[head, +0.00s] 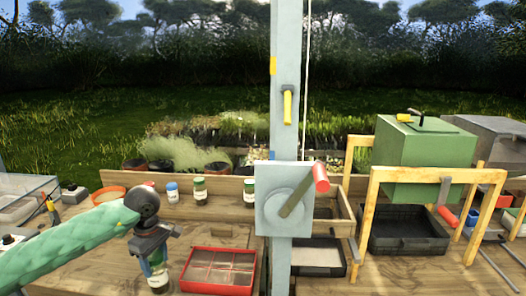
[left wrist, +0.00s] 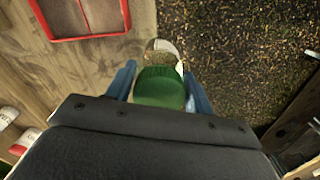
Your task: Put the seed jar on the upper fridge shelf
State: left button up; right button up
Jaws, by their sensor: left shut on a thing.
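My left gripper (head: 150,256) is shut on a jar (head: 158,279) with a green lid and pale label, seen in the head view at the lower left, beside the red tray. In the left wrist view the jar's green lid (left wrist: 160,86) sits between the two blue fingers (left wrist: 160,92), with its clear glass body beyond. The jar looks near the bench's front edge, with dark speckled ground beside it. Its label cannot be read. My right gripper is not in view. I cannot make out a fridge or its shelves in either view.
A red divided tray (head: 183,281) lies on the wooden bench right of the jar. Jars with blue (head: 172,192) and green (head: 200,190) lids stand at the back. A grey post (head: 284,120) with a crank rises mid-view. A green box (head: 420,160) and wooden frames stand right.

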pick_arm(q)
jog(key=s+d+f+m, duration=0.7)
jog(key=d+f+m, duration=0.2)
jog(key=f+m, duration=0.3)
jog(key=shift+s+d+m, duration=0.3)
jog(key=shift+d+m, duration=0.1)
jog(key=shift+m, duration=0.5)
jog(key=shift+a+r, duration=0.1)
